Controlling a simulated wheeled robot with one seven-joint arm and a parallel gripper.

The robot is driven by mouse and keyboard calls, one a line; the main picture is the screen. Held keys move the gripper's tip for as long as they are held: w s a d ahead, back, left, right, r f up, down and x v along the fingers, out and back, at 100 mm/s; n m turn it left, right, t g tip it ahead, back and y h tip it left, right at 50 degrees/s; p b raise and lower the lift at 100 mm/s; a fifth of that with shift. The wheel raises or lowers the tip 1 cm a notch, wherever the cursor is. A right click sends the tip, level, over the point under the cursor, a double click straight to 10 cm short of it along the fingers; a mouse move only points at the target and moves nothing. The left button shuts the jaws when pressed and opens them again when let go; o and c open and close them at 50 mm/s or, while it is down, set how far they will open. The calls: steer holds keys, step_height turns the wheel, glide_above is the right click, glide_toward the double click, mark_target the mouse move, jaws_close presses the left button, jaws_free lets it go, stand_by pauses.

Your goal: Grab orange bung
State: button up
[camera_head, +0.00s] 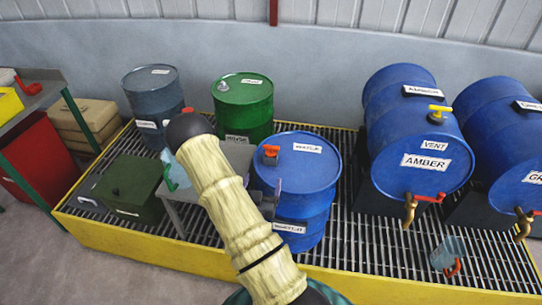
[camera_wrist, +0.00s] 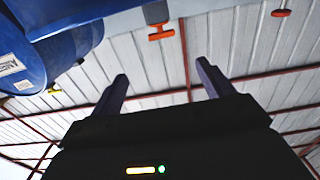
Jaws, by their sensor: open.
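The orange bung (camera_head: 270,153) sits near the left edge of the top of an upright blue drum (camera_head: 309,163). My gripper (camera_head: 266,190) is in front of that drum, lower than the bung and apart from it. My pale sleeved arm comes up from the bottom, and the fingers show small beside it. In the wrist view, my gripper (camera_wrist: 162,72) has its two dark fingers wide apart with nothing between them. An orange T-shaped piece (camera_wrist: 160,33) shows beyond the fingertips; it looks like the bung.
A green drum (camera_head: 243,96) and a grey drum (camera_head: 152,92) stand behind left. Two blue drums with taps, one marked AMBER (camera_head: 420,165), lie at right. A jug (camera_head: 448,254) stands on the grating (camera_head: 375,260). A green box (camera_head: 128,190) is at left.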

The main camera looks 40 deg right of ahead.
steer(key=b, duration=0.1)
glide_toward(271, 148)
steer(key=x, duration=0.4)
steer(key=shift+w+d+r, duration=0.1)
steer(key=shift+d+r, duration=0.15)
steer(key=shift+d, duration=0.15)
steer(key=shift+w+d+f, duration=0.1)
steer(key=shift+w+d, duration=0.2)
steer(key=shift+f+p+x, duration=0.1)
steer(key=shift+p+x, duration=0.2)
steer(key=shift+x, duration=1)
steer(key=shift+f+p+x, duration=0.15)
steer(key=shift+p+x, duration=0.15)
steer(key=shift+x, duration=1)
steer(key=shift+w+a, duration=0.15)
